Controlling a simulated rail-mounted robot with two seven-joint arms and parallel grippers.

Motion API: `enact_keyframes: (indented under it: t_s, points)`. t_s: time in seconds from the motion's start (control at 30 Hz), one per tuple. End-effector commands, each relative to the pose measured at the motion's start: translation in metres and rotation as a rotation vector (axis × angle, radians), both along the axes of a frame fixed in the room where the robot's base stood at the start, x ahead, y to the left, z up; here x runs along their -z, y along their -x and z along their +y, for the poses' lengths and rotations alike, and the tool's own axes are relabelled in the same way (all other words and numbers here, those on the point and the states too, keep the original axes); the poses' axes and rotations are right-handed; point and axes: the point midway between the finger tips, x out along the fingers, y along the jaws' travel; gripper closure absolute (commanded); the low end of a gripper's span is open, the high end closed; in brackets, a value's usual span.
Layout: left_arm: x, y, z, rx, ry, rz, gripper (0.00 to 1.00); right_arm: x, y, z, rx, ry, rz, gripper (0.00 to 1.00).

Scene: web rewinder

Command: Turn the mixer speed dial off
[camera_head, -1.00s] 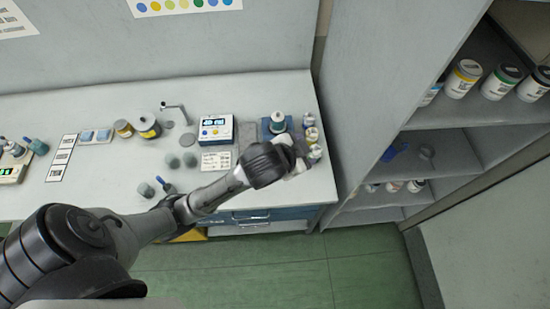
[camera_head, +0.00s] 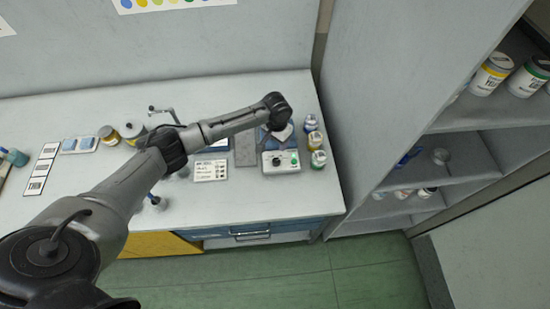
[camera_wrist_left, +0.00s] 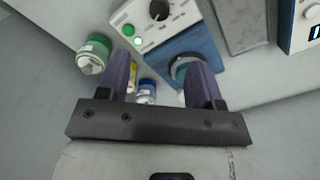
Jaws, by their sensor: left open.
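The mixer (camera_head: 282,168) is a white-fronted unit with a blue base near the right end of the bench. In the left wrist view its panel (camera_wrist_left: 176,27) shows a black speed dial (camera_wrist_left: 159,9), cut by the top edge, and a lit green lamp. The dial's exact setting is too small to read. My left gripper (camera_wrist_left: 158,65) is open, its two purple fingers apart and short of the dial, touching nothing I can make out. A green-topped cup (camera_wrist_left: 181,69) on the blue base is partly behind the right finger. In the head view my left wrist covers part of the mixer.
Several jars (camera_head: 316,138) stand close to the right of the mixer. A tall shelf cabinet (camera_head: 358,110) walls off the bench's right end. The front bench strip is clear.

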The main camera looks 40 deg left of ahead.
Motion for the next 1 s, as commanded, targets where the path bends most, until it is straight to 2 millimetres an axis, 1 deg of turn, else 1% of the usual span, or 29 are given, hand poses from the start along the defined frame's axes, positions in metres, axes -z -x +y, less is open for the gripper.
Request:
enact_keyframes:
  t_s: [0.17,0.5,0.7,0.8,1.0]
  points:
    - [0.017,0.000,0.000,-0.018,-0.001,0.001,0.40,0.003,0.002,-0.002,-0.005,0.009,0.004,1.00]
    - [0.081,0.001,0.000,-0.016,-0.002,0.002,0.40,0.010,0.002,-0.004,-0.007,0.014,0.004,1.00]
    - [0.111,0.000,0.000,-0.015,-0.003,0.001,0.40,0.016,0.002,-0.004,-0.006,0.011,0.004,1.00]
    - [0.122,0.000,-0.001,-0.015,-0.002,0.000,0.40,0.018,0.001,-0.003,-0.004,0.010,0.004,1.00]
    - [0.134,0.000,0.000,-0.014,-0.002,-0.001,0.40,0.020,0.001,-0.002,-0.002,0.005,0.003,1.00]
